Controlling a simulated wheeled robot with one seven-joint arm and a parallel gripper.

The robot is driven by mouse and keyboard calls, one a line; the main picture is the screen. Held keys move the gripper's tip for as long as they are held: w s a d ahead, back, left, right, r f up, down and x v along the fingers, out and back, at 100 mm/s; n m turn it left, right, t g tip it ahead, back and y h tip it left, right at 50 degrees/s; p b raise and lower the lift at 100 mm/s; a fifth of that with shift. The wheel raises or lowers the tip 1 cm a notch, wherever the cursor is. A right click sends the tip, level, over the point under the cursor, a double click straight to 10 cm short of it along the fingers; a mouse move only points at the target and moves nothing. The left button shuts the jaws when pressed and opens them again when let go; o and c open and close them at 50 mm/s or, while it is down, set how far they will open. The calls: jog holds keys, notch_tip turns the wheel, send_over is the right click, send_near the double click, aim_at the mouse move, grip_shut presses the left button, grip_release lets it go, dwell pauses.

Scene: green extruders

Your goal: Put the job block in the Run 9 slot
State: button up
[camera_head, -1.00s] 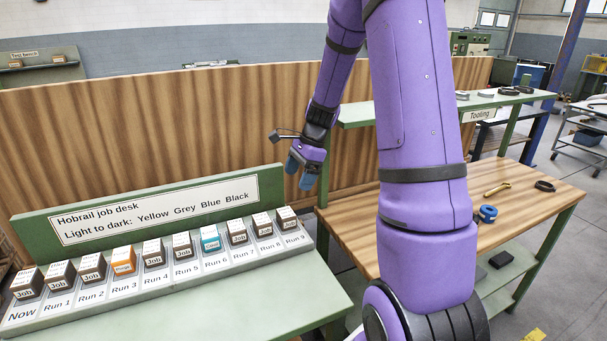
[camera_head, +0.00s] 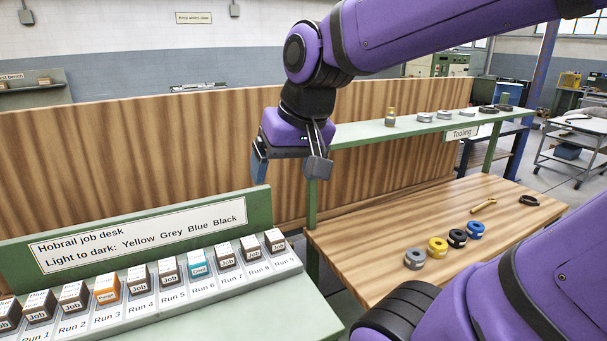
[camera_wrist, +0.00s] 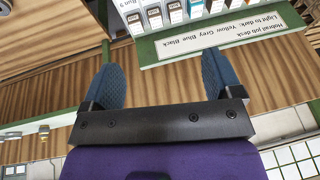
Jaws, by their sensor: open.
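The job rack (camera_head: 215,288) lies at the lower left in the head view, with slots labelled in a row. A dark-sided job block (camera_head: 275,241) with a white top sits in the Run 9 slot (camera_head: 288,263) at its right end. Similar job blocks fill other slots, with an orange Purge block (camera_head: 107,288) at Run 3 and a teal block (camera_head: 199,264) at Run 6. My gripper (camera_head: 262,167) is above and behind the rack's right end, clear of it. In the wrist view, my gripper (camera_wrist: 164,80) is open with nothing between its fingers.
A sign board (camera_head: 150,235) stands behind the rack, reading light to dark: Yellow Grey Blue Black. The wooden bench (camera_head: 400,230) at right holds grey, yellow, black and blue rings. A tooling shelf (camera_head: 400,127) stands above it. A wooden partition (camera_head: 120,150) runs behind.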

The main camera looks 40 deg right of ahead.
jog(key=s+n, duration=0.2)
jog(key=s, duration=0.1)
jog(key=s+n+t, duration=0.1)
jog(key=s, duration=0.1)
jog(key=shift+a+r+h, duration=0.3)
jog(key=shift+a+r, duration=0.05)
jog(key=shift+a, duration=0.05)
dwell(0.8)
